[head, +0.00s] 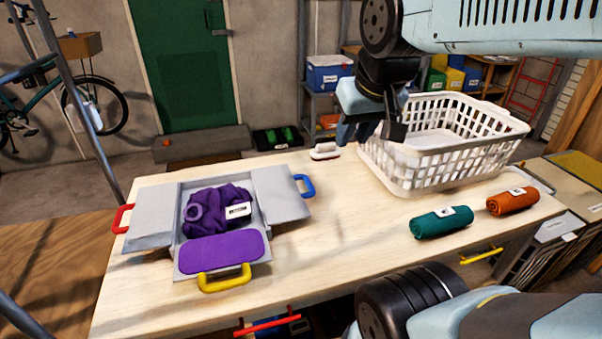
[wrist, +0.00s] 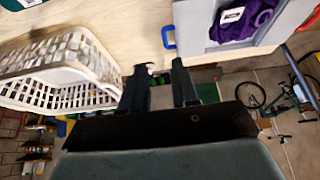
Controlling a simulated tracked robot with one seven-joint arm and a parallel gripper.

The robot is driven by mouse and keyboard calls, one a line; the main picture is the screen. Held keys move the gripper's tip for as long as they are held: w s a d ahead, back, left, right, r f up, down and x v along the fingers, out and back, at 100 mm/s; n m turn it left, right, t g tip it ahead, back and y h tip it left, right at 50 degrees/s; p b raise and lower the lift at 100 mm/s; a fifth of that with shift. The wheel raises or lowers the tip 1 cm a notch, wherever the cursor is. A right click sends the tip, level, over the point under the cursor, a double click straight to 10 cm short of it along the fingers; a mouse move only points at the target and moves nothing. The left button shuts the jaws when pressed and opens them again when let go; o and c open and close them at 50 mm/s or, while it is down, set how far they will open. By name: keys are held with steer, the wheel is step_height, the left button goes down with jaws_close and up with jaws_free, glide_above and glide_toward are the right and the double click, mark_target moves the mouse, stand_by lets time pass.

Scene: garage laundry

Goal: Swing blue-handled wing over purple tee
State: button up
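A grey folding board lies on the wooden table with its wings spread. The blue-handled wing (head: 281,193) extends out to the right, its blue handle (head: 305,186) at the outer edge. The purple tee (head: 205,212) lies bunched on the middle panel with a white label facing up. The tee also shows in the wrist view (wrist: 262,17), beside the blue handle (wrist: 168,37). My gripper (head: 372,130) is open and empty, raised near the basket's left end, right of the blue handle. Both fingers show apart in the wrist view (wrist: 159,70).
The red-handled wing (head: 152,214) lies left and the yellow-handled flap (head: 218,252) in front. A white basket (head: 400,168) stands at the table's right rear. Teal (head: 441,222) and orange (head: 512,201) rolls lie in front of it. A white brush-like item (head: 325,151) is at the rear edge.

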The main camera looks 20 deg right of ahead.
steer(key=w+a+f+g, duration=0.1)
steer(key=w+f+g, duration=0.2)
steer(key=w, duration=0.8)
steer(key=g+h, duration=0.2)
glide_toward(308, 183)
steer(key=f, duration=0.2)
steer(key=d+f, duration=0.1)
steer(key=f, duration=0.5)
steer(key=shift+w+d+f, duration=0.1)
steer(key=shift+w+d, duration=0.05)
steer(key=shift+d, duration=0.15)
steer(key=shift+c, duration=0.3)
jaws_close()
